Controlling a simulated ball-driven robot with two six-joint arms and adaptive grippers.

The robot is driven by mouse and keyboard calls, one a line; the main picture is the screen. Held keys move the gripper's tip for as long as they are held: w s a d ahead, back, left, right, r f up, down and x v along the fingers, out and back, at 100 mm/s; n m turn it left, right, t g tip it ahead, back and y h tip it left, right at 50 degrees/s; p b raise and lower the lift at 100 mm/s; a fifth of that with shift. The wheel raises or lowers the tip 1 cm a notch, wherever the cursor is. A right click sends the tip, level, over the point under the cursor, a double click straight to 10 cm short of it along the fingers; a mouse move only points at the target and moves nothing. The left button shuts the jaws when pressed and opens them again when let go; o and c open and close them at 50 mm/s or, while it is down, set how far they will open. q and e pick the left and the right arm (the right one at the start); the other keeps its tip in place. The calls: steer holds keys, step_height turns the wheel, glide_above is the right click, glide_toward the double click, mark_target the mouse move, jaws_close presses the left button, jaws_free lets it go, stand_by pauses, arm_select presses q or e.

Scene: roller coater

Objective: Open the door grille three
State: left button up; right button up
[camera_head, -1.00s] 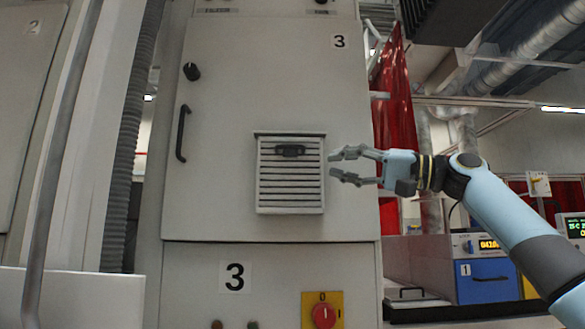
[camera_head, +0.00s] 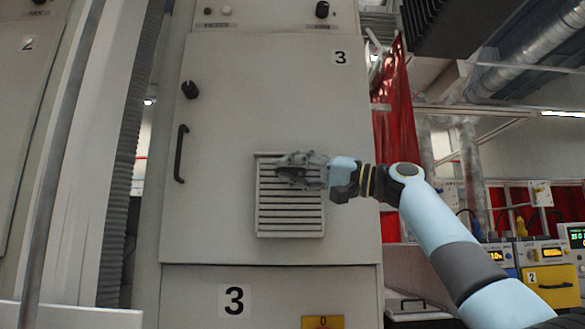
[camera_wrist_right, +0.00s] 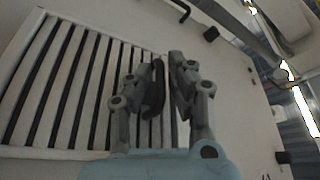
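The door grille three is the pale slatted vent cover (camera_head: 290,222) on the grey cabinet door marked 3, and it looks closed in its frame. Its dark handle (camera_wrist_right: 155,90), near the top of the grille, is mostly hidden by my right gripper (camera_head: 290,165) in the head view. In the right wrist view the fingers (camera_wrist_right: 168,80) of that gripper are on both sides of the handle. A narrow gap shows between the handle and the right-hand finger, so the gripper looks open around it. My left gripper is out of view.
The cabinet door (camera_head: 230,100) has a black bar handle (camera_head: 181,153) and a black knob (camera_head: 190,90) at its left. A red curtain (camera_head: 393,130) hangs to the right. Coloured machines with displays (camera_head: 552,280) stand at the lower right.

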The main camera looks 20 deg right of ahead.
jaws_close()
steer(key=s+a+f+n+g+y+b, duration=0.1)
steer(key=s+n+b, duration=0.5)
steer(key=b, duration=0.6)
steer(key=shift+s+a+f+n+g+y, duration=0.15)
steer(key=shift+a+f+n+g+y, duration=0.4)
steer(key=shift+f, duration=0.85)
steer(key=shift+d+t, duration=0.15)
steer(key=shift+t, duration=0.1)
